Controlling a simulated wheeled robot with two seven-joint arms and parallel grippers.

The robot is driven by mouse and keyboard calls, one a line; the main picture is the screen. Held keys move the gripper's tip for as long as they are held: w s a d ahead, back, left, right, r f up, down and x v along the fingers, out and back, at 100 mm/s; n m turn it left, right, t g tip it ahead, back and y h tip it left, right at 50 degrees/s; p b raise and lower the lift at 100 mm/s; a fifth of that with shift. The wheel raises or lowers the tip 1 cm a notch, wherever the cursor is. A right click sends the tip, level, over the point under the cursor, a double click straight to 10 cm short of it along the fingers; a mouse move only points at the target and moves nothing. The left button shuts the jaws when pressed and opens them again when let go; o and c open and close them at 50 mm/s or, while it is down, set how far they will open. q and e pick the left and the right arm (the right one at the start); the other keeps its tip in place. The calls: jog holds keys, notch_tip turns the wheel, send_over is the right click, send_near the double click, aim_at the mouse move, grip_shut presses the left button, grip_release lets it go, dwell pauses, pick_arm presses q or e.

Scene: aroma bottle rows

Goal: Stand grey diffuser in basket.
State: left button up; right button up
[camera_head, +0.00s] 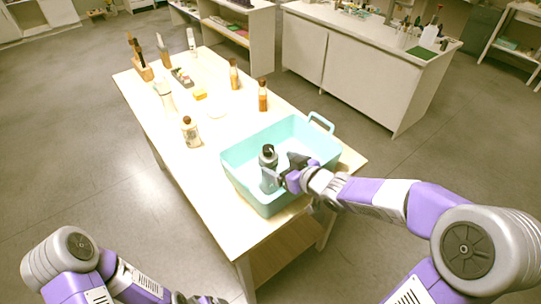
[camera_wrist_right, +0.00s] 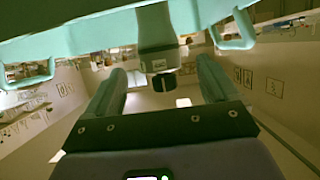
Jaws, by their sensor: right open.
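The grey diffuser (camera_head: 268,166), with a dark cap, stands upright inside the teal basket (camera_head: 247,194) near its left part. My right gripper (camera_head: 281,174) reaches over the basket to the diffuser. In the right wrist view, which looks upside down, the open fingers of my right gripper (camera_wrist_right: 160,90) are on either side of the diffuser (camera_wrist_right: 158,58), with gaps beside it. The basket (camera_wrist_right: 60,48) spans the top of that view. The diffuser's base is partly hidden. My left arm is at the lower left of the head view, with its gripper barely visible at the bottom edge.
The basket sits at the near end of a wooden table (camera_head: 180,125). A white cabinet (camera_head: 350,70) is behind, across open floor.

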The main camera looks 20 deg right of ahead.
jog(key=p+v, duration=0.1)
jog(key=v, duration=0.3)
jog(key=shift+s+d+r, duration=0.1)
jog(key=shift+s, duration=0.05)
dwell(0.4)
